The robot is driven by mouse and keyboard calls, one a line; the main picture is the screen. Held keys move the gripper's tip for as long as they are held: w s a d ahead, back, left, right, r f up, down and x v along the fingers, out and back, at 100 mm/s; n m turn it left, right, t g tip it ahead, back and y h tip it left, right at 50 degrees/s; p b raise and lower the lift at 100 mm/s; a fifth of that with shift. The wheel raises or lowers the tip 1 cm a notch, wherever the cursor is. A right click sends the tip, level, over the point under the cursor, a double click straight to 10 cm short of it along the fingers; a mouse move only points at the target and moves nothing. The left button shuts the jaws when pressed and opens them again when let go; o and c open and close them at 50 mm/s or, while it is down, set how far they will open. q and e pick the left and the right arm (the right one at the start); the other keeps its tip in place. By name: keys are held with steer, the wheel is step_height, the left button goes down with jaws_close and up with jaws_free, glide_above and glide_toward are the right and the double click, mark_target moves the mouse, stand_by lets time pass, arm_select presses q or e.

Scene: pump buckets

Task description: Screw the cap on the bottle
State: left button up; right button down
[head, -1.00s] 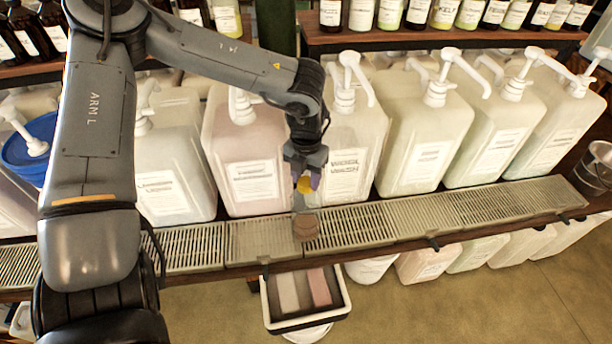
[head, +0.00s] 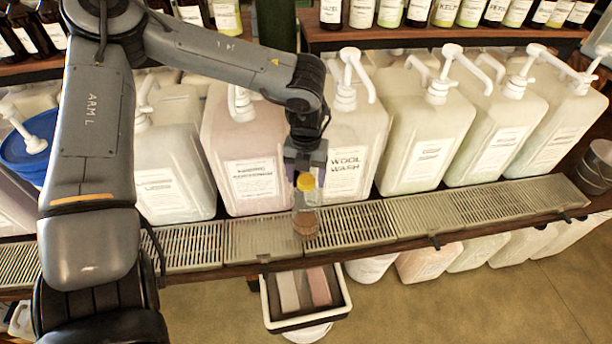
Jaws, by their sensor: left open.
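A small clear bottle (head: 307,215) with brownish contents at its base stands upright on the slatted drip tray (head: 355,222). A yellow cap (head: 306,182) sits at the top of the bottle; I cannot tell how tightly it is seated. My left gripper (head: 305,170) is open, pointing down just above the cap, with its fingers close to the cap's top. Whether a finger touches the cap is unclear. My right gripper is not in view.
Large pump jugs, such as the Wool Wash jug (head: 357,130) and a pinkish jug (head: 243,140), stand close behind the tray. A metal bucket (head: 597,165) is at the right. A bin with coloured blocks (head: 305,297) is below the tray's front edge.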

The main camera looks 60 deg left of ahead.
arm_select(q)
steer(key=n+b, duration=0.1)
steer(key=n, duration=0.5)
steer(key=shift+f, duration=0.1)
steer(key=n+b, duration=0.1)
steer(key=n, duration=0.4)
steer(key=shift+c, duration=0.3)
steer(key=c, duration=1.1)
